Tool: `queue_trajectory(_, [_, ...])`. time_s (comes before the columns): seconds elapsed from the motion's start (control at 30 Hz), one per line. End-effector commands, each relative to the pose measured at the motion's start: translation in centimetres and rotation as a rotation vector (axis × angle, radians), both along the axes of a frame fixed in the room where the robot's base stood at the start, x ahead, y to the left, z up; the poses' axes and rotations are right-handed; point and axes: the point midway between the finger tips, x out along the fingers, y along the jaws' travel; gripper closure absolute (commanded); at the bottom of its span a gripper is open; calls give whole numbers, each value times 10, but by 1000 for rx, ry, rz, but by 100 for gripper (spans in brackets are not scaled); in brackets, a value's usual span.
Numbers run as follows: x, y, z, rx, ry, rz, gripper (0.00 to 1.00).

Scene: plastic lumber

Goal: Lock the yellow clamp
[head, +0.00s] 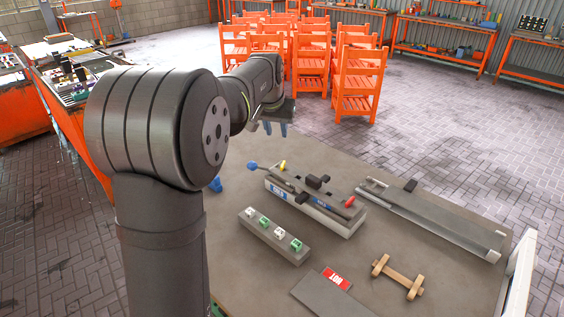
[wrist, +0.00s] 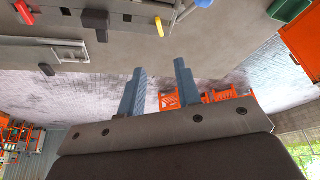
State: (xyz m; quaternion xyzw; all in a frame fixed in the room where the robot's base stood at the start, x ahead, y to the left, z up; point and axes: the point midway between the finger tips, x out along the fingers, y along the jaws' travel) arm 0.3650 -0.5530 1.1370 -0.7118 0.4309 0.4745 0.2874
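The yellow clamp handle (head: 283,165) stands up at the far left end of a long grey fixture (head: 325,217) on the table. In the wrist view the yellow handle (wrist: 158,25) is a small upright tip beyond my fingertips, near the top middle. My gripper (head: 276,130) is above and behind it in the head view, apart from it. In the wrist view my gripper (wrist: 160,67) has its two blue-grey fingers spread with nothing between them. Whether the clamp is locked cannot be told.
A red handle (head: 350,202) is at the fixture's right end, and a black block (head: 318,181) is in its middle. A blue knob (head: 252,165) sticks out left of the yellow handle. A grey rail (head: 435,215) lies right. A block with lettered cubes (head: 273,237) stands in front.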

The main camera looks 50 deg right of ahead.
Motion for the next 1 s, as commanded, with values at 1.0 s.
queue_trajectory(1.0, [30, -57, -157, 1, 0, 0, 69])
